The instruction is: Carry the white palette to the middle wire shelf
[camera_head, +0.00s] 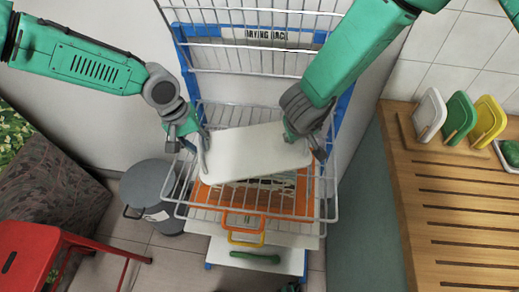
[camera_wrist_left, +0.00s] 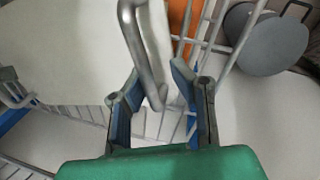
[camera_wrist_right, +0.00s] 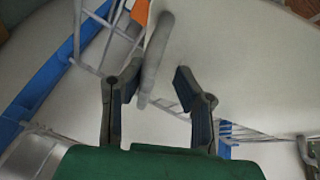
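The white palette (camera_head: 255,151) is a flat white board with a grey handle at each end, lying over the wire shelf (camera_head: 327,212) of the blue-framed rack and slightly slanted in the head view. My left gripper (camera_head: 192,137) is at its left end. In the left wrist view, the grey handle (camera_wrist_left: 143,48) passes between the open fingers, with gaps beside it. My right gripper (camera_head: 296,131) is at the right end. In the right wrist view, its open fingers stand either side of the other handle (camera_wrist_right: 155,60). I cannot tell whether the palette rests on the wires.
An orange tray (camera_head: 308,190) shows under the wires, with a white lower board (camera_head: 270,260) beneath. A grey bin (camera_head: 152,188) and red stool (camera_head: 30,250) stand left. A wooden slatted counter (camera_head: 450,200) with several coloured boards is at right. The rack's back wires rise behind.

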